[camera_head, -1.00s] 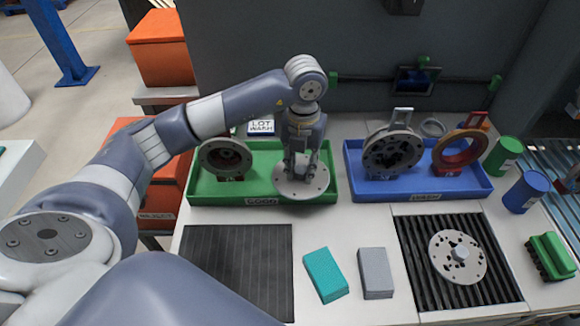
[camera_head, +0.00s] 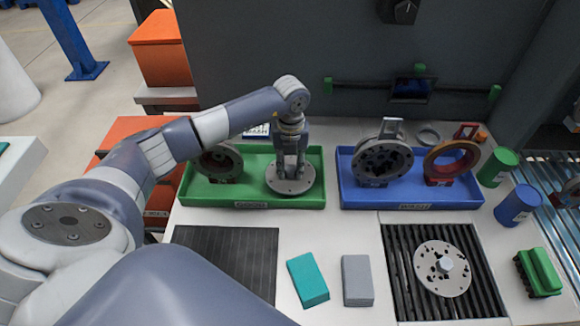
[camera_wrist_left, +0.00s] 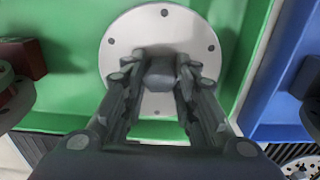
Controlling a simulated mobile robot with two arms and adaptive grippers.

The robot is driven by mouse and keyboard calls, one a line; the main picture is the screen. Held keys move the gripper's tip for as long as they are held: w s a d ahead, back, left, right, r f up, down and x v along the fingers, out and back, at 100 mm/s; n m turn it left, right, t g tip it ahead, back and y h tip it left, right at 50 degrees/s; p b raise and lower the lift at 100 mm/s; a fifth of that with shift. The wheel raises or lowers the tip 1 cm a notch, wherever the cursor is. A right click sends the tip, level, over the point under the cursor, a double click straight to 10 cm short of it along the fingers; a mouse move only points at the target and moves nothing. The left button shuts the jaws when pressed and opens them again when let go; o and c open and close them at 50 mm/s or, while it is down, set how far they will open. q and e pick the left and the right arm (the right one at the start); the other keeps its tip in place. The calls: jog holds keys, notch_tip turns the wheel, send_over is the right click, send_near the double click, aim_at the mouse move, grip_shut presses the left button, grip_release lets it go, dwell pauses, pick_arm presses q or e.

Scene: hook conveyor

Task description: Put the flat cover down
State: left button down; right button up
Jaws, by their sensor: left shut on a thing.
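The flat cover (camera_head: 305,185) is a round grey metal disc with small holes near its rim. It lies flat in or just over the right half of the green tray (camera_head: 250,201), which is labelled GOOD; I cannot tell whether it touches the floor of the tray. My left gripper (camera_head: 291,172) points down over its middle. In the left wrist view, the gripper (camera_wrist_left: 160,72) is shut on the cover's central knob, and the disc (camera_wrist_left: 128,35) shows around the fingers. My right gripper is not in view.
A ring-shaped housing (camera_head: 219,163) stands in the green tray's left half. The blue tray (camera_head: 415,201) holds a grey housing (camera_head: 383,160) and a reddish ring (camera_head: 452,160). A perforated disc (camera_head: 428,268) lies on the ribbed mat. Teal (camera_head: 308,280) and grey (camera_head: 357,280) blocks lie in front.

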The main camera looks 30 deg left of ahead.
pick_arm(q)
jog(key=shift+f, duration=0.6)
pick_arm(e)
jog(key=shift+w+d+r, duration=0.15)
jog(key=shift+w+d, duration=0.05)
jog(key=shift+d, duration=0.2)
pick_arm(q)
jog(key=shift+f, duration=0.15)
jog(key=c, duration=1.3)
grip_release()
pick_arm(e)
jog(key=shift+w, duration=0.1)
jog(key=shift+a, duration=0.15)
